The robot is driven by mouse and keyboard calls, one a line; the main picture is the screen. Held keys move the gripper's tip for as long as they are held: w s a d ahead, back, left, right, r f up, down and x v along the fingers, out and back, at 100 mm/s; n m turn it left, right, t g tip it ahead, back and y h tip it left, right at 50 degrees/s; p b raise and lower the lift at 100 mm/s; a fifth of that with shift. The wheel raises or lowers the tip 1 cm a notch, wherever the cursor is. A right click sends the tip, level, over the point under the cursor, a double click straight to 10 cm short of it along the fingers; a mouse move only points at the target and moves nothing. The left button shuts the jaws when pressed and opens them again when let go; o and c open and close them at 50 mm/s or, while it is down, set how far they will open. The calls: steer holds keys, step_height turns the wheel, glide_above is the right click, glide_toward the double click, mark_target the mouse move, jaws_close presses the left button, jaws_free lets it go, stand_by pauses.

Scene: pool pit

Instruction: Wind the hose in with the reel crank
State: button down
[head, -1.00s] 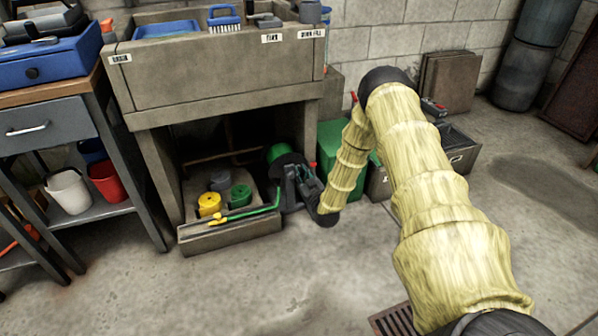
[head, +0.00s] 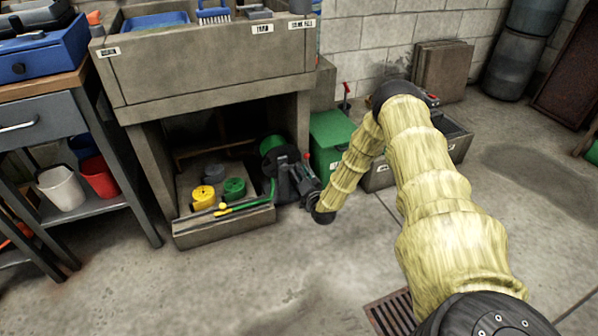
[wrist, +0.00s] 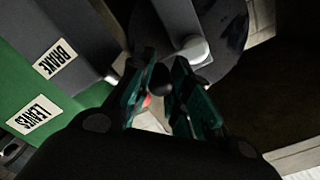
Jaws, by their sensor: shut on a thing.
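The hose reel shows in the head view as a green drum (head: 272,144) with a dark side, under the stone sink. Its dark disc (wrist: 228,45) fills the upper middle of the wrist view, with a grey crank arm (wrist: 176,20) and a pale hub across it. My gripper (head: 294,178) is at the reel's right side. In the wrist view its green-padded fingers (wrist: 164,75) are shut on a dark round crank knob (wrist: 161,80). The green hose (head: 246,204) lies along the front tray, with a yellow end piece. My fingers and wrist partly hide the reel.
The tray (head: 225,228) under the sink holds yellow and green coils. A green box (head: 331,130) and grey bins stand right of the reel. Labelled boxes (wrist: 45,105) are close left in the wrist view. A shelf with buckets (head: 62,187) stands left.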

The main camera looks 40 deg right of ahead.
steer(key=f+m, duration=0.1)
steer(key=m, duration=0.1)
steer(key=m+b, duration=0.1)
steer(key=shift+a+f+m, duration=0.2)
steer(key=shift+f+m, duration=0.2)
steer(key=shift+w+a+f+m+h+b, duration=0.15)
steer(key=shift+a+f+m+b, duration=0.4)
steer(key=shift+m, duration=0.95)
steer(key=shift+w+a+f+m+h+b, duration=0.1)
steer(key=shift+a+f+m+b, duration=0.1)
steer(key=shift+m+b, duration=1)
steer(key=shift+w+a+f+m+h+b, duration=0.15)
steer(key=shift+a+f+m+b, duration=0.2)
steer(key=shift+m, duration=1.45)
steer(key=shift+s, duration=0.1)
steer(key=c, duration=1.3)
jaws_free()
steer(key=shift+a, duration=0.1)
